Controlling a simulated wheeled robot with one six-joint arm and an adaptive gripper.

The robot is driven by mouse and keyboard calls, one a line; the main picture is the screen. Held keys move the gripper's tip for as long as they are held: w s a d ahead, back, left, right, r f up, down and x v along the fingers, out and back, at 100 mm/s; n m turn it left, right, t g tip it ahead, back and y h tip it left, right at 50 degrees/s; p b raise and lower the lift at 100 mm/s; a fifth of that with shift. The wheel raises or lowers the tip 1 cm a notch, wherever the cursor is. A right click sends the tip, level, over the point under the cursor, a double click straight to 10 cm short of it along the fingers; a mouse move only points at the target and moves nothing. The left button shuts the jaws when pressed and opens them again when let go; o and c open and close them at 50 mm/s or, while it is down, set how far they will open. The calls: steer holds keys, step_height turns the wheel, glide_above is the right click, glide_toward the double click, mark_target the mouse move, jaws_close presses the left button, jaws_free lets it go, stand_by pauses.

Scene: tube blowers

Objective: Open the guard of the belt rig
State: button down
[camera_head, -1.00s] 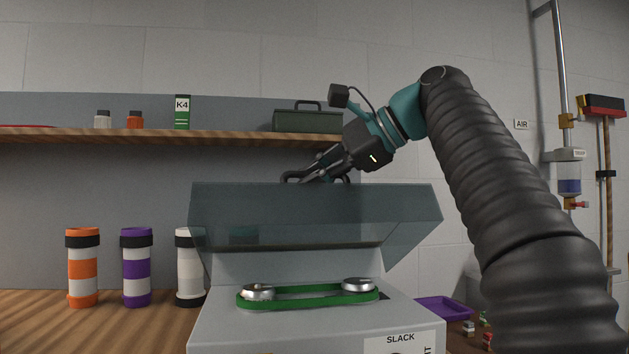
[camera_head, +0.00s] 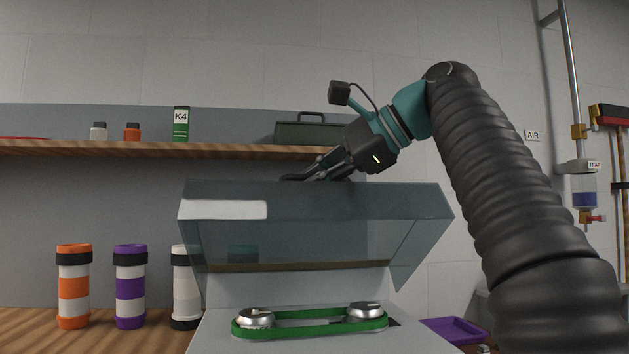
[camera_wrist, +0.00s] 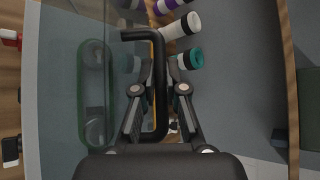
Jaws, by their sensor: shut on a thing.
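The belt rig (camera_head: 300,290) is a grey box with a green belt (camera_head: 310,325) around two metal pulleys. Its clear, tinted guard (camera_head: 320,230) is raised and tilted above the belt, with a gap under its front. My gripper (camera_head: 305,177) is at the guard's top edge, shut on the black guard handle (camera_wrist: 160,100). In the wrist view my gripper (camera_wrist: 160,72) has a finger on each side of the handle's long bar. The belt shows through the guard at the left of that view. The handle is mostly hidden by my fingers in the head view.
Orange (camera_head: 73,287), purple (camera_head: 130,287) and white (camera_head: 186,290) banded tubes stand on the bench left of the rig. A wooden shelf (camera_head: 230,152) behind holds a dark green box (camera_head: 312,133) close to my gripper. A purple tray (camera_head: 455,330) lies at the right.

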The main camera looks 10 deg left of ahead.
mark_target(372, 187)
stand_by(0.3)
steer(key=c, duration=1.5)
jaws_free()
steer(key=shift+d+r, duration=0.15)
steer(key=shift+d, duration=0.1)
steer(key=shift+s+d+r, duration=0.15)
steer(key=shift+s+d, duration=0.75)
steer(key=shift+d, duration=1.2)
steer(key=shift+s+d, duration=0.75)
steer(key=shift+d, duration=1.1)
steer(key=shift+s+d, duration=0.7)
steer(key=shift+d, duration=1.2)
